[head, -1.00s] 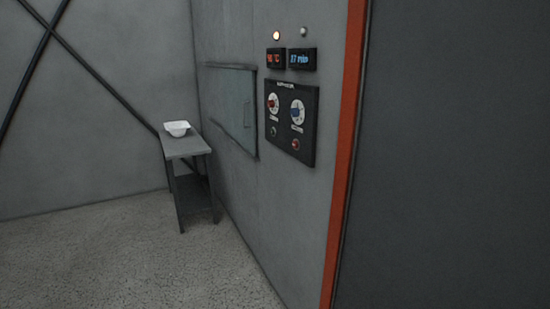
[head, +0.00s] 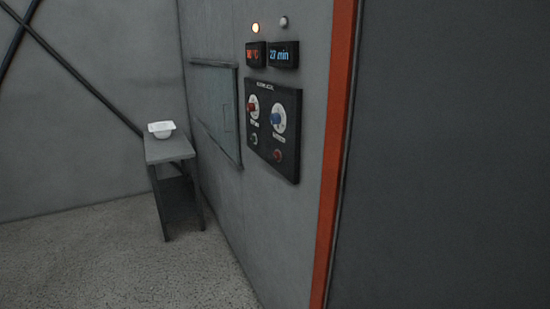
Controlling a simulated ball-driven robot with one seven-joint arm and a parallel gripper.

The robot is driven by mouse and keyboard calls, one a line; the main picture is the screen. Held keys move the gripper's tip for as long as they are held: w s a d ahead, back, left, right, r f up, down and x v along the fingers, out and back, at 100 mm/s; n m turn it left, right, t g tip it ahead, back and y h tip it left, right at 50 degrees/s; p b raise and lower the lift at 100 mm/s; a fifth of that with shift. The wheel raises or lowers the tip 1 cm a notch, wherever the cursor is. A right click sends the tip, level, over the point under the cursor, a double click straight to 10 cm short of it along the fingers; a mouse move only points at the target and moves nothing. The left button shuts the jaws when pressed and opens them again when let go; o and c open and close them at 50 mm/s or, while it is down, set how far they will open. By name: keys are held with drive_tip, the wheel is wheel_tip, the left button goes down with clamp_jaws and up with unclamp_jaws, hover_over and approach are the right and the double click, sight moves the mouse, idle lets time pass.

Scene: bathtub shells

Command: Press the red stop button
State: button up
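The black control panel (head: 272,128) is on the grey wall, seen at an angle in the head view. A small red button (head: 278,155) is at its lower right; it appears to be the stop button, but its label is too small to read. A small grey button (head: 254,139) is at its lower left. My gripper is not in view.
An orange edge strip (head: 337,150) runs right of the panel. Floor ahead is clear.

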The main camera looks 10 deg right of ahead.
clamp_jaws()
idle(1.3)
